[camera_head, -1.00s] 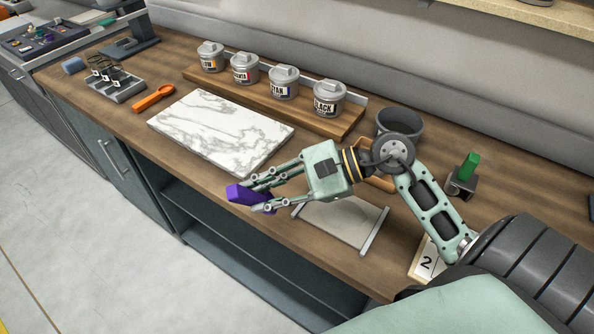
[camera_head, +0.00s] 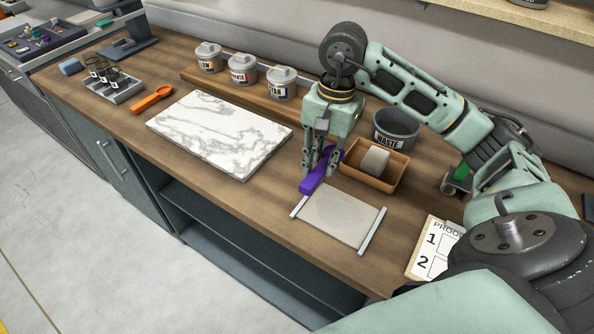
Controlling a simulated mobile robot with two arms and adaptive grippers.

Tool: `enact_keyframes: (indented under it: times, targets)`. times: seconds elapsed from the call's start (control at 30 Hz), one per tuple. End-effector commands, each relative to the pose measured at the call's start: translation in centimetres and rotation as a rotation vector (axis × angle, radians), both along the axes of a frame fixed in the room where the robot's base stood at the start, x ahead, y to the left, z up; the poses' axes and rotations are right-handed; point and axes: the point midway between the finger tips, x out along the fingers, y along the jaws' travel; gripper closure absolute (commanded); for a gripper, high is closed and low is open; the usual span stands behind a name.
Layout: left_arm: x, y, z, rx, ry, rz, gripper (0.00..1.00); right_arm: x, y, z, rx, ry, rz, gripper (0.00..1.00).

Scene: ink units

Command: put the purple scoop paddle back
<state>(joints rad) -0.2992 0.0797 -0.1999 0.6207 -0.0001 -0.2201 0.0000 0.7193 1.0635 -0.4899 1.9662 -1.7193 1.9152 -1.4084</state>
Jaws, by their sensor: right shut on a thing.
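The purple scoop paddle (camera_head: 314,183) is in my right gripper (camera_head: 321,168), which points down and is shut on it. The paddle is low over the bench, between the marble slab and the grey plate with metal side rails (camera_head: 340,217). I cannot tell whether the paddle touches the bench. Another scoop paddle, orange (camera_head: 152,98), lies on the bench left of the marble slab (camera_head: 219,134). My left gripper is not in view.
A brown tray (camera_head: 369,181) with a grey block and a waste pot (camera_head: 396,130) stand right of the gripper. Lidded ink cans (camera_head: 242,70) line a wooden riser behind; my arm hides one. A numbered proof card (camera_head: 432,248) lies at right.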

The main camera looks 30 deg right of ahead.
Motion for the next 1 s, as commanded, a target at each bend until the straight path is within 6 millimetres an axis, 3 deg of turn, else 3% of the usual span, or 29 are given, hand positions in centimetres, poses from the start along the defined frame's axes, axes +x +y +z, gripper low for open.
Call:
enact_keyframes:
  times: [0.03, 0.1, 0.27, 0.37, 0.7, 0.83, 1.0]
  targets:
    - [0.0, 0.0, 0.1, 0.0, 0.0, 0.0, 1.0, -0.2, -1.8, 0.7, -0.045, -0.003, -0.012, 1.0]
    - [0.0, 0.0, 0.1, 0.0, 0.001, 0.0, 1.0, -0.4, -3.4, 1.3, -0.082, -0.002, -0.022, 1.0]
    - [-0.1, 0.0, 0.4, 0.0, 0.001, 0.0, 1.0, -0.5, -4.9, 1.8, -0.119, 0.0, -0.035, 1.0]
    - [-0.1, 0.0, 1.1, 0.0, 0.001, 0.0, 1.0, 0.7, -4.4, 1.2, -0.119, 0.0, -0.034, 1.0]
    - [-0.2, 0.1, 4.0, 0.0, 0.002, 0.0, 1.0, 7.3, -0.8, -3.2, -0.118, 0.002, -0.035, 1.0]
    - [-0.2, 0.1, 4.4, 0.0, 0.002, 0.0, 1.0, 8.9, 0.0, -4.4, -0.12, 0.0, -0.037, 1.0]
    - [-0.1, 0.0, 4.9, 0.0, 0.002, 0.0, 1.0, 9.5, 0.3, -5.5, -0.121, 0.0, -0.037, 1.0]
